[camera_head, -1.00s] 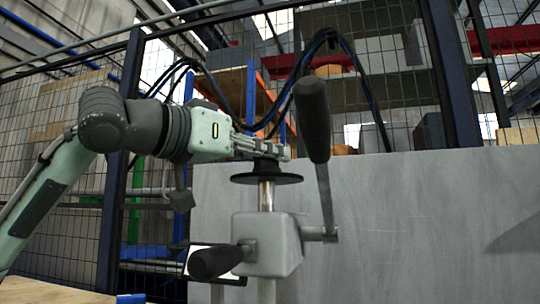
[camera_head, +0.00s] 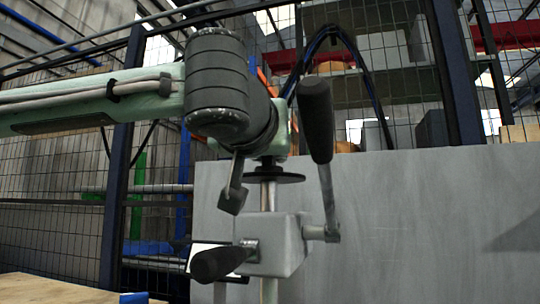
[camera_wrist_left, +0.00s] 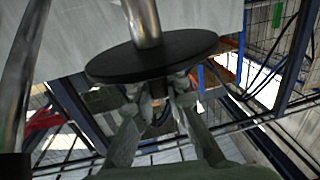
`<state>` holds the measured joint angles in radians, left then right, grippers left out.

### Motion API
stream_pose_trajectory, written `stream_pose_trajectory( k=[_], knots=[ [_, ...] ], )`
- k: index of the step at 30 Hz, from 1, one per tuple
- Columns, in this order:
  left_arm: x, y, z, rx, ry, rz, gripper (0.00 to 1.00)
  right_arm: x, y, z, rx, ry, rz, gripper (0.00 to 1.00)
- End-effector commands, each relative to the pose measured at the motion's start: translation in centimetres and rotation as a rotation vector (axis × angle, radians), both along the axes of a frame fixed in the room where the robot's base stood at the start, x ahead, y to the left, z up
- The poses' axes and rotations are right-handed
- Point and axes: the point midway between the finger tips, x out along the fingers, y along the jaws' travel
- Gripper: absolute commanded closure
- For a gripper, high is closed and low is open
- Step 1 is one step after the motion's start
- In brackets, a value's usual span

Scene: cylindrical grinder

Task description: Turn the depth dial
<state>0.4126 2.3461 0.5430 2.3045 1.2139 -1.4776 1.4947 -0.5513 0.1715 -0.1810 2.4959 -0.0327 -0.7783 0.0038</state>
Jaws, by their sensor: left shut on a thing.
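The depth dial is a black disc (camera_head: 278,177) on top of a metal shaft (camera_head: 267,196) above the grey block (camera_head: 278,245). In the wrist view the same dial (camera_wrist_left: 150,58) fills the upper middle, with the shaft coming down to it. My left gripper (camera_wrist_left: 157,95) has its fingers at the disc's far face, shut on the dial's knob, which is mostly hidden between them. In the head view my left wrist covers most of the gripper. My right gripper is not in view.
A crank lever with a black grip (camera_head: 315,120) rises close to the right of the dial. A second black-gripped handle (camera_head: 220,263) juts out at the block's left. A grey panel (camera_head: 430,215) stands behind, with mesh fence (camera_head: 60,200) beyond it.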

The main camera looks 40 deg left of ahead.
Motion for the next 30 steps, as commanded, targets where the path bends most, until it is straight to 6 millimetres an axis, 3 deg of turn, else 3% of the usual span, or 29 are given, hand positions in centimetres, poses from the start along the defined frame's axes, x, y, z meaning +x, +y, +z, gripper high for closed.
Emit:
stream_pose_trajectory(
  k=[14,15,19,30],
  knots=[
    [0.02,0.01,-0.16,-0.002,0.005,0.013,1.0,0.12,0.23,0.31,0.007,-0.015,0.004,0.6],
    [0.02,0.01,-0.16,-0.002,0.005,0.012,0.83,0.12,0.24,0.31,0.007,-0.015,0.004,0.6],
    [0.02,0.01,-0.12,-0.002,0.004,0.012,0.67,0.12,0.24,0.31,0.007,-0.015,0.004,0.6],
    [0.02,0.03,0.34,-0.001,0.002,0.013,0.66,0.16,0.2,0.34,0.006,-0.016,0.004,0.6]
  ],
)
